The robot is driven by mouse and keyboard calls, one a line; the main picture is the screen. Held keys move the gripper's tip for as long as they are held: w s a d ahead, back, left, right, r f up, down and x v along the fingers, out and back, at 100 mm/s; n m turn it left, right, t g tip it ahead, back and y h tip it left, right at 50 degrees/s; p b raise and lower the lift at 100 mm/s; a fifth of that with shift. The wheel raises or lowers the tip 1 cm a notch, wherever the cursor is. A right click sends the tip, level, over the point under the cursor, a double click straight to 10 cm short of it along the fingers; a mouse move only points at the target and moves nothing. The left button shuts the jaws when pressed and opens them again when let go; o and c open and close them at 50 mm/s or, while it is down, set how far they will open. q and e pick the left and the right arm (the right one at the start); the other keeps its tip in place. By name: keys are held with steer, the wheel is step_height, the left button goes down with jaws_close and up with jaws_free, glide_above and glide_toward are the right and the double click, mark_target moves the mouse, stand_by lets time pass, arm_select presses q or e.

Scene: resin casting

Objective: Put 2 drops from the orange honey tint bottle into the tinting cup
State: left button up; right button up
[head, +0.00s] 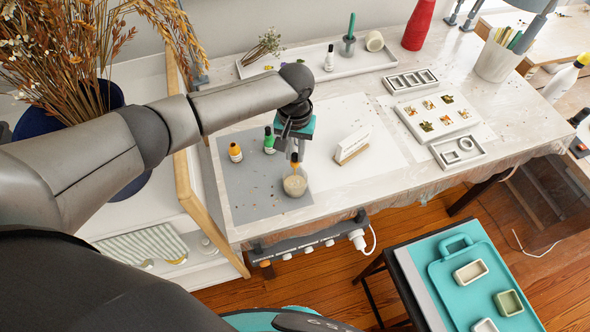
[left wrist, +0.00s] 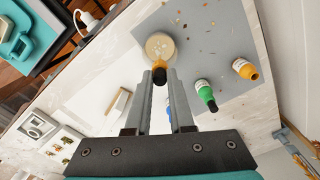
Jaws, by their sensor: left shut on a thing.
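My left gripper (head: 294,155) points down over the tinting cup (head: 295,186), a beige round cup on the grey mat. It is shut on a small black-topped piece with an orange collar (left wrist: 160,65), which looks like a dropper top. That piece is just above or at the cup's mouth; its lower end is hidden. The left gripper also shows in the left wrist view (left wrist: 160,80), with the cup (left wrist: 160,46) beyond the fingertips. An orange bottle (head: 235,152) with a white label stands on the mat to the left. My right gripper is out of view.
A green bottle (head: 269,141) stands between the orange bottle and the gripper.

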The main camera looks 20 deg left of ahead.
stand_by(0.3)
arm_select(q)
steer(key=shift+r+p, duration=0.85)
steer(key=shift+r, duration=1.15)
steer(key=s+a+f+b, duration=0.2)
steer(key=s+b, duration=0.8)
steer(key=b, duration=1.4)
steer(key=shift+s+a+f+m, duration=0.25)
steer(key=shift+a+f+m, duration=0.15)
steer(key=shift+f, duration=0.3)
